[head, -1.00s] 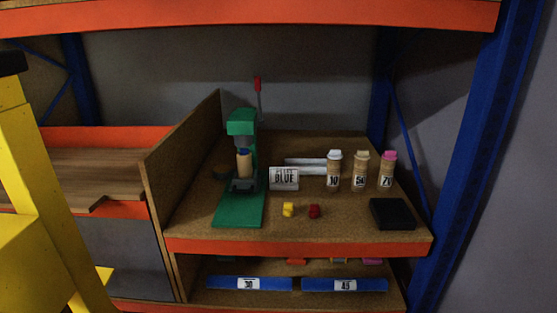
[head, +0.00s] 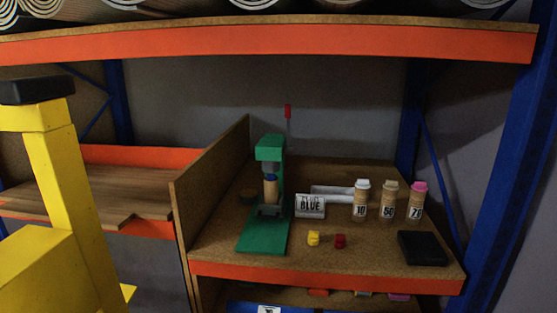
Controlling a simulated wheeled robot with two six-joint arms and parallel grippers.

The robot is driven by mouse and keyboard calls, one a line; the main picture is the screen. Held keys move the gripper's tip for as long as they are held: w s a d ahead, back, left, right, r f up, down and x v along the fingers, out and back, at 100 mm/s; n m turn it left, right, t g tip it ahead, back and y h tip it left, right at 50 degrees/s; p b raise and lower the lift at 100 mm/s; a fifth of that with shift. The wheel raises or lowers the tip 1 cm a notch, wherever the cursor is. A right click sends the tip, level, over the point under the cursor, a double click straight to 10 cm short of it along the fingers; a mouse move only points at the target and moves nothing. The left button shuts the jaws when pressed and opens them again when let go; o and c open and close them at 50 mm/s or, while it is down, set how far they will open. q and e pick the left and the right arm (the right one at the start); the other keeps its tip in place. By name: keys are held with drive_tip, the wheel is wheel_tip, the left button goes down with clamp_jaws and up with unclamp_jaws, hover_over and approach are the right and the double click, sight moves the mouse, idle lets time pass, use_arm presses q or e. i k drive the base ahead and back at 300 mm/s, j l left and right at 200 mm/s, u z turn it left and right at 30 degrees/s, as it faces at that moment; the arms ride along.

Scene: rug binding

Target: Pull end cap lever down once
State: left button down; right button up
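A green press (head: 270,148) stands on the left part of the cork-topped shelf, with a green base plate (head: 263,237). Its lever with a red handle (head: 288,111) points upright behind the press head. A tan cylinder with a blue top (head: 270,190) stands under the press head. Neither gripper shows in the head view.
Three labelled tubes (head: 389,200) stand farther right. A yellow piece (head: 314,238), a red piece (head: 340,241) and a black block (head: 422,248) lie in front. A wooden divider (head: 215,185) borders the left side.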

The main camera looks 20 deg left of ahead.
sight(287, 107)
drive_tip(key=u, duration=0.6)
drive_tip(key=i+u, duration=0.1)
drive_tip(key=u, duration=1.8)
drive_tip(key=l+u, duration=0.1)
drive_tip(key=u, duration=0.5)
drive_tip(key=l+u, duration=0.1)
drive_tip(key=u, duration=0.5)
drive_tip(key=l+u, duration=0.1)
drive_tip(key=u, duration=0.55)
drive_tip(key=l+u, duration=0.1)
drive_tip(key=u, duration=0.5)
drive_tip(key=k+l+u, duration=0.1)
drive_tip(key=u, duration=0.8)
drive_tip(key=k+z, duration=0.2)
drive_tip(key=z, duration=0.15)
drive_tip(key=k+l+z, duration=0.15)
drive_tip(key=z, duration=0.65)
drive_tip(key=k+z, duration=0.1)
drive_tip(key=z, duration=0.85)
drive_tip(key=k+l+z, duration=0.1)
drive_tip(key=z, duration=0.35)
drive_tip(key=l+z, duration=0.1)
drive_tip(key=z, duration=0.35)
drive_tip(key=l+z, duration=0.1)
drive_tip(key=z, duration=0.4)
drive_tip(key=l+z, duration=0.15)
drive_tip(key=z, duration=0.3)
drive_tip(key=l+z, duration=0.1)
drive_tip(key=z, duration=0.35)
drive_tip(key=k, duration=0.05)
